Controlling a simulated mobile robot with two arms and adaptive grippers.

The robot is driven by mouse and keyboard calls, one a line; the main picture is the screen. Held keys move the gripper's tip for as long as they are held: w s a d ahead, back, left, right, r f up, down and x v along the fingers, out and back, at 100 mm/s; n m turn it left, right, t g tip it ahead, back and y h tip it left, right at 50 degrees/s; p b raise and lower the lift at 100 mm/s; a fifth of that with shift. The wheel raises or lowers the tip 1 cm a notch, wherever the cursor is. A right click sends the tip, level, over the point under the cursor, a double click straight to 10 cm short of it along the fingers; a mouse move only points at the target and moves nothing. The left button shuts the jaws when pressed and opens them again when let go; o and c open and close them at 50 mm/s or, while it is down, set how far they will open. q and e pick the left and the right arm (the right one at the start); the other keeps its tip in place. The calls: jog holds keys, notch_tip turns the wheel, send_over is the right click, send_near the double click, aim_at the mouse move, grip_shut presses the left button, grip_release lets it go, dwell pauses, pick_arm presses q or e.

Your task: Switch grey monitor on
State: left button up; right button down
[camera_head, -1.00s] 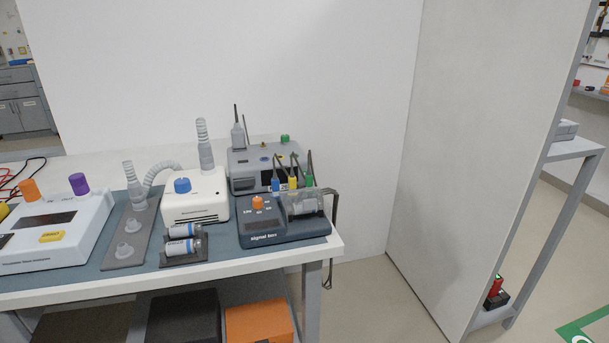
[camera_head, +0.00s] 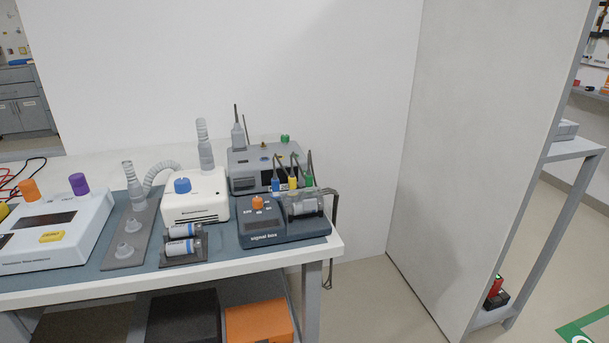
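A grey monitor-like box (camera_head: 249,170) stands at the back right of the bench, with a grey probe and a green knob on top and a small blue button on its front. Its lower front is partly hidden by the dark blue signal box (camera_head: 284,228) and its blue, yellow and green plugs. Whether the grey box is on cannot be told. Neither of my grippers shows in the head view.
A white unit with a blue knob (camera_head: 196,197) and a hose stands left of the grey box. Two cylinders (camera_head: 181,246) lie in front. A white analyser (camera_head: 52,234) sits at far left. A pale partition (camera_head: 484,150) rises on the right.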

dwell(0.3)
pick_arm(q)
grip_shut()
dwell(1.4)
